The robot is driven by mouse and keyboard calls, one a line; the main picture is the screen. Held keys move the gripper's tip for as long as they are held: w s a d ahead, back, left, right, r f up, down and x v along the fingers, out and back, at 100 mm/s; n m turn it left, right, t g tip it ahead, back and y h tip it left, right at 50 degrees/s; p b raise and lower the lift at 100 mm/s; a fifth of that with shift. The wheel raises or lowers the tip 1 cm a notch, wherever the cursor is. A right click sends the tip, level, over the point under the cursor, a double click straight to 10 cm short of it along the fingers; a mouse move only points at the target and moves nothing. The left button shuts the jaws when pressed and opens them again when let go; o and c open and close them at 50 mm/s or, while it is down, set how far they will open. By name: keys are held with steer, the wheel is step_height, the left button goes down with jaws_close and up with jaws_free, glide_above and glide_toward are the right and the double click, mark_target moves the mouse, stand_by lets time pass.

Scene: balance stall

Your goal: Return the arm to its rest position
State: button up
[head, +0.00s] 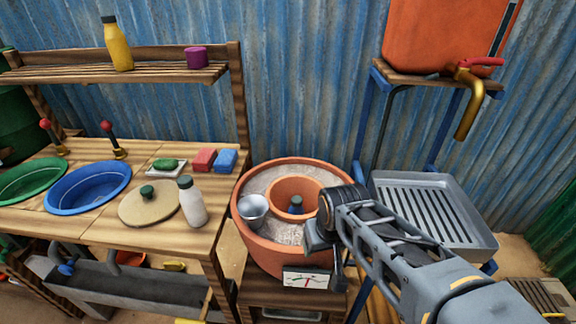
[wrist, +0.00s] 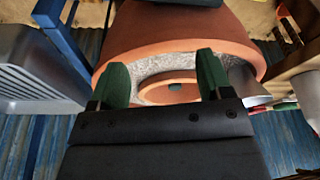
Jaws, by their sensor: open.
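My arm (head: 400,245) reaches in from the lower right in the head view. My gripper (head: 318,240) is over the right front rim of a large terracotta pot (head: 244,226). In the wrist view my gripper (wrist: 164,75) has its two green fingers spread wide, with nothing held between them. The pot (wrist: 180,45) shows beyond the fingers, with a smaller inner pot (wrist: 150,92) set in grey grit. In the head view, a small dark blue item with a green top (head: 296,205) is inside the inner pot.
A metal cup (head: 253,207) stands in the grit. A dial (head: 306,280) is at the pot's front. A grooved grey tray (head: 425,200) is close behind my arm, under an orange tank (head: 440,35) with a brass tap (head: 468,105). A wooden counter (head: 120,235) with bowls and a white bottle (head: 191,203) is left.

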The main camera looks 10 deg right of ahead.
step_height(320, 180, up, 16)
steer(key=p, duration=1.4)
steer(key=shift+s+a+r+t+p, duration=0.2)
steer(key=shift+s+r+t+p, duration=0.1)
steer(key=shift+p, duration=0.1)
